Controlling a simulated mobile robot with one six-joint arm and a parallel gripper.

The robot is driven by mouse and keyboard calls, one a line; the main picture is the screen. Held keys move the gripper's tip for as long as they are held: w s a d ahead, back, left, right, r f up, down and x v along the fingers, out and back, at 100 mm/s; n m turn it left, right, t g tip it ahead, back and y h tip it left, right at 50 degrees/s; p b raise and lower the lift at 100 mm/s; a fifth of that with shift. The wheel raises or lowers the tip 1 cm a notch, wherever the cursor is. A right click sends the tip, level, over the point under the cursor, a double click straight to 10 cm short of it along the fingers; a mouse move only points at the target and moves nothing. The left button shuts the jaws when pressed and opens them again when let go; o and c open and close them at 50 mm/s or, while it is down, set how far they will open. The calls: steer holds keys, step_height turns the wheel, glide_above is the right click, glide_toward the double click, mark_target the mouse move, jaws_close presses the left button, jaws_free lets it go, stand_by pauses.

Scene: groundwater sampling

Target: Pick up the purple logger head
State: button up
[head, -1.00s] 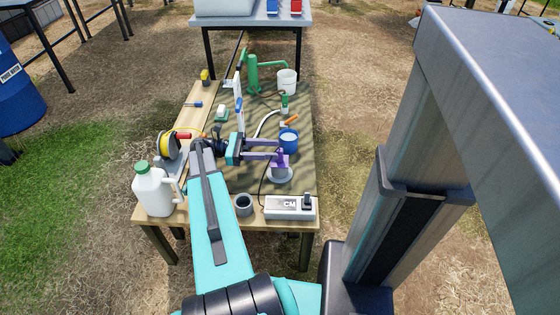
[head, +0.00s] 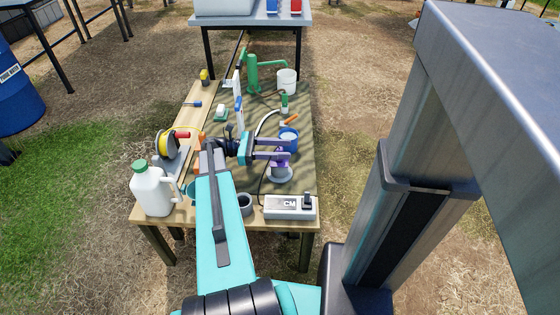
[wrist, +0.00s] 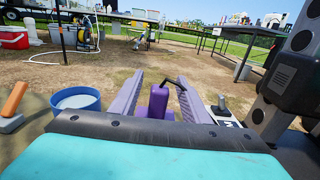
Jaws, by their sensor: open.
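The purple logger head (head: 281,164) sits upright on a pale round base (head: 281,175) near the right edge of the work table. In the wrist view the logger head (wrist: 158,102) stands between my two purple-grey fingers, with a dark bent cable at its top. My gripper (head: 289,150) is open, its fingers reaching out to the right at the logger head. In the wrist view my gripper (wrist: 160,76) shows a gap on each side of the head. I cannot tell whether a finger touches it. The near finger partly covers the head in the head view.
A blue cup (head: 288,139) stands just behind the fingers. A white power box (head: 290,207) and a grey cup (head: 244,204) are at the near edge. A white jug (head: 153,190) and a yellow reel (head: 167,145) stand left. A green pump (head: 252,72) is at the back.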

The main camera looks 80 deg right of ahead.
steer(key=s, duration=0.3)
steer(key=shift+s+d+b, duration=0.1)
steer(key=shift+d+b, duration=0.1)
steer(key=shift+b, duration=0.2)
jaws_close()
